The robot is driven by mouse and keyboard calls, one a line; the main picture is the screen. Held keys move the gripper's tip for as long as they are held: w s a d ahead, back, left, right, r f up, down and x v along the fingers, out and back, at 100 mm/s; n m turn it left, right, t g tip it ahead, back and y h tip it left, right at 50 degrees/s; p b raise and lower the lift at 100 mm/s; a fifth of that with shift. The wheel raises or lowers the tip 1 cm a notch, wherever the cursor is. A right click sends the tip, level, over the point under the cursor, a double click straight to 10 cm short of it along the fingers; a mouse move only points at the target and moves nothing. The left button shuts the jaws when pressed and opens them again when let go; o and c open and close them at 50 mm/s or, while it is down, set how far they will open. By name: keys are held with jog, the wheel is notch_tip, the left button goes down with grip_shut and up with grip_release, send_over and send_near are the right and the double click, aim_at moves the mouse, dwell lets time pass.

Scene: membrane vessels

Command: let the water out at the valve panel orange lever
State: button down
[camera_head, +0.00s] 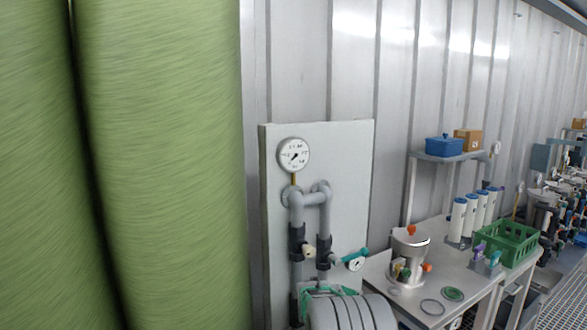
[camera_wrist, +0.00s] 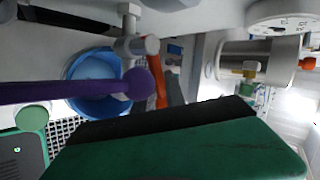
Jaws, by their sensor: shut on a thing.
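The orange lever (camera_wrist: 160,88) shows in the wrist view, hanging from a grey pipe valve (camera_wrist: 138,45). Its lower end meets the black edge of my gripper (camera_wrist: 168,116). My gripper is shut on it, though the contact is partly hidden by the green and black finger. In the head view the valve panel (camera_head: 347,180) stands against the wall, with grey pipes (camera_head: 297,222) and a round gauge (camera_head: 294,155). The orange lever is not visible there; my grey arm covers the panel's lower part.
A purple lever (camera_wrist: 60,92) lies close left of the orange one. A blue bucket (camera_wrist: 88,103) is behind it. Large green vessels (camera_head: 160,160) fill the left of the head view. A bench (camera_head: 440,277) with a green crate (camera_head: 520,243) stands to the right.

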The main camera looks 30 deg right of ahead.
jog(key=w+d+n+t+y+p, duration=0.1)
jog(key=w+d+n+t+y, duration=0.2)
jog(key=n+y, duration=0.6)
jog(key=w+n+t, duration=0.2)
jog(key=n, duration=0.2)
jog(key=shift+d+r+n, duration=0.2)
jog(key=shift+d+n, duration=0.2)
jog(key=c, duration=1.8)
grip_release()
jog(key=o, duration=0.4)
jog(key=shift+a+f, duration=0.15)
